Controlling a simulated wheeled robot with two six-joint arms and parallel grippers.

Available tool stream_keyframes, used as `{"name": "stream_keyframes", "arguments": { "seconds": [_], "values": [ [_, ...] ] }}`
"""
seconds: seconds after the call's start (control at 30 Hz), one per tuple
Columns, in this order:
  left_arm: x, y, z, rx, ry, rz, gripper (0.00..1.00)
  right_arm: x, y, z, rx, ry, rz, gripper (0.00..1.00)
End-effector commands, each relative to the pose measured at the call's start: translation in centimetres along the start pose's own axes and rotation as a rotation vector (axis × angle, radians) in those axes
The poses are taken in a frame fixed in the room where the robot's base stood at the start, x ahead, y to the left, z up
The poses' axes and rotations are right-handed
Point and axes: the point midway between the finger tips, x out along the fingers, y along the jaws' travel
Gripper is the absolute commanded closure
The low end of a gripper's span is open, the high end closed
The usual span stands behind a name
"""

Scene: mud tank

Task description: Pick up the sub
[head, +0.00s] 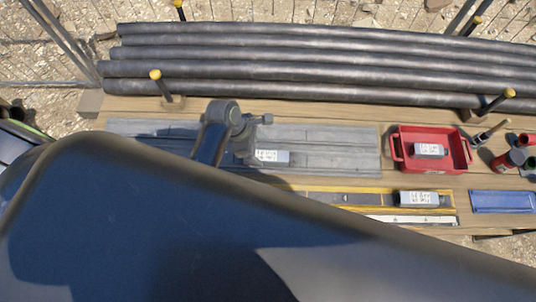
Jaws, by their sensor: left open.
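No thing here is clearly marked as the sub, and I cannot tell which one it is. A small grey labelled block (272,156) lies on the grey mat (335,145). A similar labelled block (431,151) lies in a red tray (465,155) at the right. Another labelled block (419,199) lies on the yellow-edged strip (376,190). My left gripper (248,153) is open over the grey mat, just left of the first block. I cannot tell whether it touches that block. My right gripper is not in view.
Long black pipes (320,60) lie along the back, between yellow-capped posts. Red cups (508,160) and a blue flat piece (503,202) are at the right. My own dark arm link covers much of the lower picture and hides the bench's near side.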

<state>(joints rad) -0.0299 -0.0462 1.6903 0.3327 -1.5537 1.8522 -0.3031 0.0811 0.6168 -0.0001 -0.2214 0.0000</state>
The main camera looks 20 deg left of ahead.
Motion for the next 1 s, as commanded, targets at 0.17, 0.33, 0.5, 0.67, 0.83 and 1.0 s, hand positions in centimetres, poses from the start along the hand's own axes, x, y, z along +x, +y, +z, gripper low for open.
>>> {"name": "stream_keyframes", "arguments": {
  "seconds": [0.17, 0.33, 0.5, 0.67, 0.83, 1.0],
  "values": [
    [1.2, 0.0, 0.0, 0.0, 0.001, 0.0, 0.26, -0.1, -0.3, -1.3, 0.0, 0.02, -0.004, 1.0],
    [1.9, 0.1, 0.1, 0.0, 0.001, -0.001, 0.26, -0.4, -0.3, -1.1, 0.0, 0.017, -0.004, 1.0],
    [3.6, 0.2, 0.1, 0.0, 0.001, -0.003, 0.26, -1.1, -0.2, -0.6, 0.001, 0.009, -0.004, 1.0],
    [5.3, 0.4, 0.2, 0.0, 0.0, -0.002, 0.26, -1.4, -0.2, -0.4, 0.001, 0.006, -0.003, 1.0],
    [6.3, 0.3, 0.1, 0.001, 0.0, 0.0, 0.26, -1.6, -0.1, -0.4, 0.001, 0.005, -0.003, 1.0],
    [6.5, 0.3, 0.1, 0.001, 0.001, 0.0, 0.26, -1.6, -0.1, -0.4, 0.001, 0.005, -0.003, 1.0]
  ]
}}
